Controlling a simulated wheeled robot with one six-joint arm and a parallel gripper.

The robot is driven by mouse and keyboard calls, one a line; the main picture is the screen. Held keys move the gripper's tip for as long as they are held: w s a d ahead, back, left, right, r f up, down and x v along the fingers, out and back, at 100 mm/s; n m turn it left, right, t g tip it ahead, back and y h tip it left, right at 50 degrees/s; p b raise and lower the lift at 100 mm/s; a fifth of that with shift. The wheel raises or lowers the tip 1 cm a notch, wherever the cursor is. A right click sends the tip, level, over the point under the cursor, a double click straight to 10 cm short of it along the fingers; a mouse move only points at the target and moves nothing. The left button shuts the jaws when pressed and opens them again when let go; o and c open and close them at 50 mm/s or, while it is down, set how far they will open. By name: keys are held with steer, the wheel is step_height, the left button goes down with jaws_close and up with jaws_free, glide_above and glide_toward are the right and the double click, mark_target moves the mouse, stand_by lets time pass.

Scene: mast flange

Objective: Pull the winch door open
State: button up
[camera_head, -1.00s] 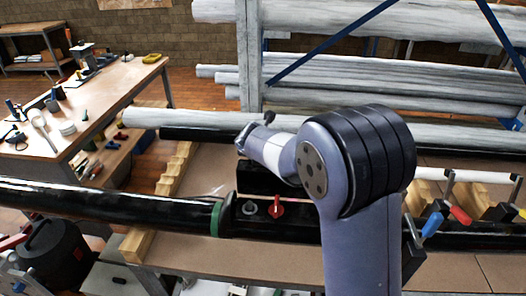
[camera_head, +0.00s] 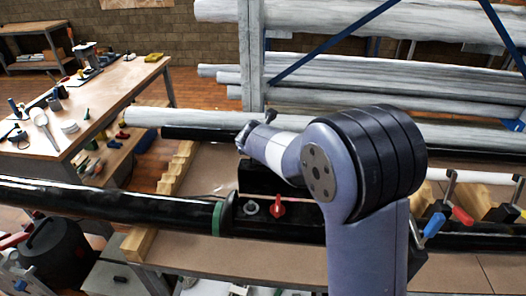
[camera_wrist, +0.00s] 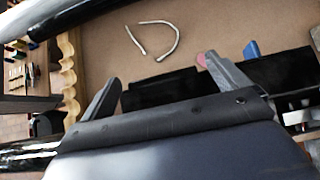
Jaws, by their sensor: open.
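My gripper (camera_wrist: 162,70) is open, its two fingers spread wide in the wrist view. A black panel, perhaps the winch door (camera_wrist: 165,88), shows between and beyond the fingers; I cannot tell whether either finger touches it. In the head view a black upright block or panel (camera_head: 258,180) stands at the back of the black mast (camera_head: 110,203), partly behind my arm. A red lever (camera_head: 279,206) and a grey round fitting (camera_head: 250,208) sit on the mast in front of it. The jaws are not clear in the head view, and the door's hinge cannot be made out.
Clamps with a blue handle (camera_head: 434,225) and a red handle (camera_head: 462,215) stand right of my arm. A notched wooden rack (camera_head: 175,168) lies behind the mast. A rack of long grey poles (camera_head: 330,75) fills the back. A cable loop (camera_wrist: 168,50) lies on the bench.

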steer(key=b+v, duration=0.1)
steer(key=v, duration=0.9)
steer(key=shift+f, duration=0.1)
steer(key=p+x, duration=0.1)
steer(key=x, duration=1)
